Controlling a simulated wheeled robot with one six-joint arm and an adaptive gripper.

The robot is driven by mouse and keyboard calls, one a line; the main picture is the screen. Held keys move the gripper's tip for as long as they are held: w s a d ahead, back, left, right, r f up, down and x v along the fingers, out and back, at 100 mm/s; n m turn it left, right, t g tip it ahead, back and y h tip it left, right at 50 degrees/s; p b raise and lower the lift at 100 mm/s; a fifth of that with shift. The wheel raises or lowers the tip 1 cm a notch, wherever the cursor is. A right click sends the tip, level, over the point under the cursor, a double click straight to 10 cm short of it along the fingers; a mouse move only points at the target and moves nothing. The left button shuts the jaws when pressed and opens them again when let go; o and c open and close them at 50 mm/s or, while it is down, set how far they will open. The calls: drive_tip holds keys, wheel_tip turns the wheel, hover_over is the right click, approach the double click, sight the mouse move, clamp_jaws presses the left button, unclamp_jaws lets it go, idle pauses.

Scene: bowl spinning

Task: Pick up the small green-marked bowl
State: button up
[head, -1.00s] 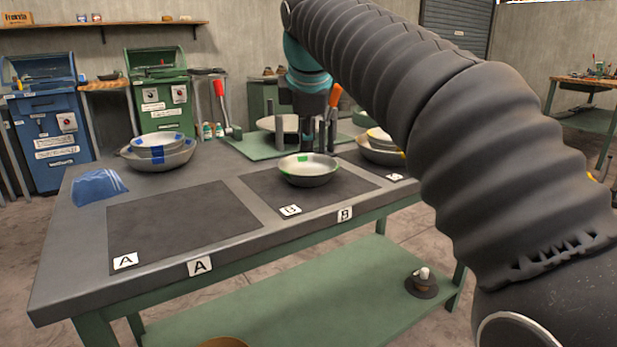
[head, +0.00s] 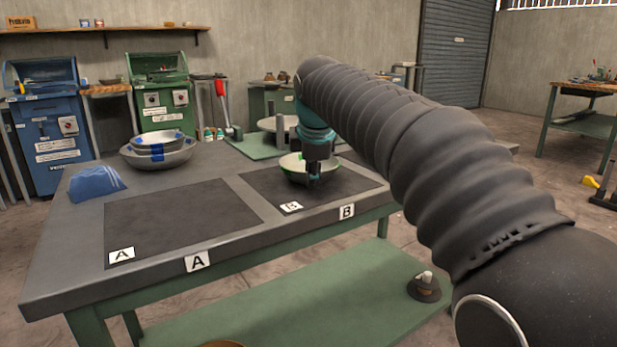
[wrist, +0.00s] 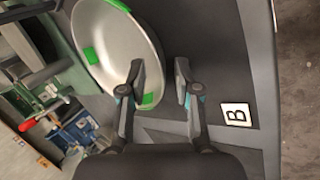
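The small green-marked bowl (head: 291,167) is pale metal with green patches and sits on the dark mat marked B (head: 253,182). In the wrist view the bowl (wrist: 108,40) fills the upper left. My gripper (head: 315,181) is at the bowl's near right side, pointing down. In the wrist view my gripper (wrist: 159,68) is open, with one finger over the bowl's inside and the other beyond its rim. The rim runs between the fingers; I cannot tell whether either finger touches it. My gripper hides part of the bowl in the head view.
A stack of blue-marked bowls (head: 157,155) stands at the back left of the table. A blue cloth (head: 96,184) lies at the left edge. The mat marked A (head: 180,218) is bare.

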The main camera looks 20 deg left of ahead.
drive_tip(key=shift+w+a+f, duration=0.1)
drive_tip(key=shift+w+f, duration=0.05)
drive_tip(key=shift+f, duration=0.15)
clamp_jaws()
drive_tip(key=shift+r, duration=0.1)
